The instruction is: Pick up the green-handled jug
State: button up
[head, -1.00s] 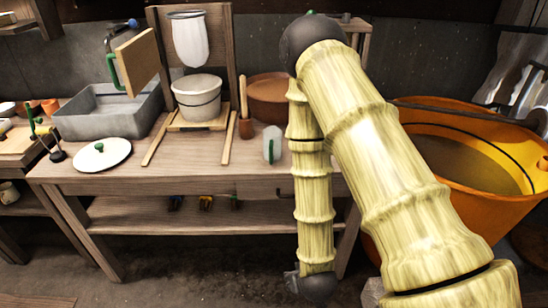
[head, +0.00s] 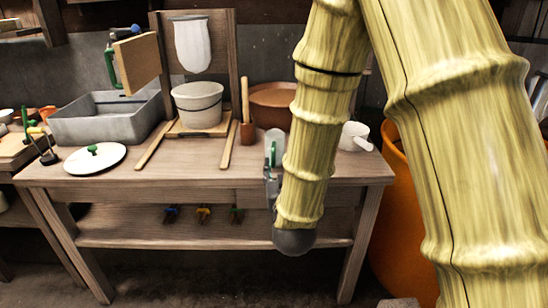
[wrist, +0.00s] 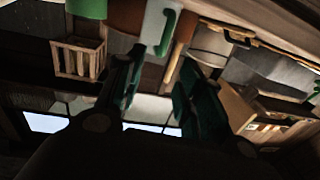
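The jug (head: 274,139) is small and white with a green handle. It stands upright on the wooden table, right of the brown wooden-handled tool, and part of its right side is hidden by my arm. In the wrist view the jug (wrist: 152,24) appears at the top, beyond the fingertips, with its green handle on its right. My gripper (wrist: 161,78) is open, its two dark green fingers spread with nothing between them. In the head view my gripper (head: 271,185) shows only partly, near the table's front edge below the jug, beside my arm.
A brown bowl (head: 272,96) stands behind the jug and a white dipper (head: 354,137) to the right. Left are a white bucket (head: 198,104), a white lid with green knob (head: 95,157) and a grey basin (head: 92,127). An orange tub (head: 392,220) stands beside the table.

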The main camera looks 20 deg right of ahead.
aim_at(273, 154)
jog(key=shift+w+d+f, duration=0.1)
jog(key=shift+w+d, duration=0.2)
jog(key=shift+w, duration=1.4)
jog(key=shift+w+d+f, duration=0.15)
jog(key=shift+w+d, duration=0.1)
jog(key=shift+w, duration=1.45)
jog(key=shift+w+d+f, duration=0.1)
jog(key=shift+w+d, duration=0.2)
jog(key=shift+w, duration=1.4)
jog(key=shift+c, duration=0.4)
grip_shut()
